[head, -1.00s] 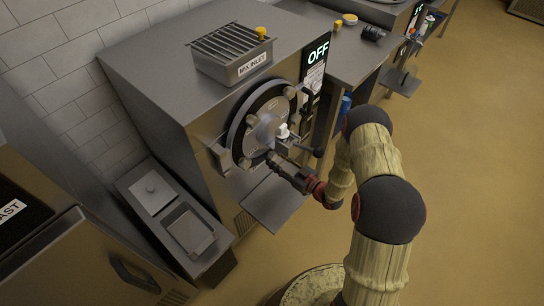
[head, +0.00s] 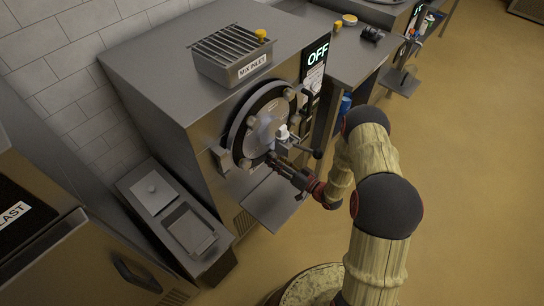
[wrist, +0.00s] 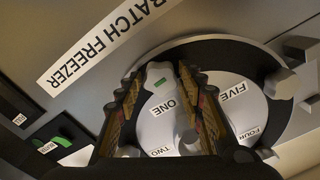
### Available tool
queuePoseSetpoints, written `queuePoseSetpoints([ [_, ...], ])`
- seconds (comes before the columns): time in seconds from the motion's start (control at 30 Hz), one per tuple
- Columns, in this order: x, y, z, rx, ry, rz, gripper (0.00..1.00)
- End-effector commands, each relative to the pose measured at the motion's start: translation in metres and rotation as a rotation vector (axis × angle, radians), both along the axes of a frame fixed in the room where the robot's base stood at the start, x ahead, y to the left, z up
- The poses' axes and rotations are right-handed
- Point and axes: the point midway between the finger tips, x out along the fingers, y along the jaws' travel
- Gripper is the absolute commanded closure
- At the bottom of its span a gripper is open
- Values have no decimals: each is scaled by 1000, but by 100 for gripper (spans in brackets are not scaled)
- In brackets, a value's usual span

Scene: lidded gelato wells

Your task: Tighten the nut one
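The round freezer door (head: 236,140) is on the front of the machine. In the wrist view its pale face (wrist: 180,112) carries labels ONE, TWO, FOUR and FIVE, upside down. In the head view my gripper (head: 273,160) is at the door's lower edge and hides that nut.
A metal shelf (head: 272,204) juts out below. The mix inlet (head: 233,52) is on top. Open floor lies to the right.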

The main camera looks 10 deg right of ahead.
Motion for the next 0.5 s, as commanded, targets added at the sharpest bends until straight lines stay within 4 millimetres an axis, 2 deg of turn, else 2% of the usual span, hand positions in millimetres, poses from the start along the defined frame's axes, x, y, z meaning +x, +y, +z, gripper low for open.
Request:
queuePoseSetpoints([
  [0.13,0,0,0,-1,-1,0,52],
  [0.5,-5,-4,0,-3,-1,-1,52],
])
